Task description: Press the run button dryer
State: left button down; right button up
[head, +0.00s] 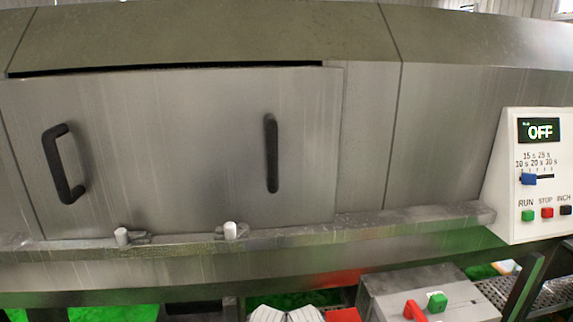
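The dryer is a large grey metal drum (460,95) that fills most of the head view. Its white control panel (506,185) is at the right edge. The green run button (527,215) sits at the panel's lower left under the label RUN. The red stop button (547,212) and the black inch button (565,210) are beside it. The display (539,130) reads OFF. A blue slider (529,179) stands at the left end of its time scale. I see neither of my grippers in this view.
A hatch door (190,150) with two black handles covers the drum's left front. A metal rail (380,224) runs below it with two white-tipped latches. A grey box (430,292) with a red lever and a green button stands lower right. A white ribbed thing (285,314) shows at the bottom edge.

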aim_at(528, 216)
jog(key=z, duration=1.55)
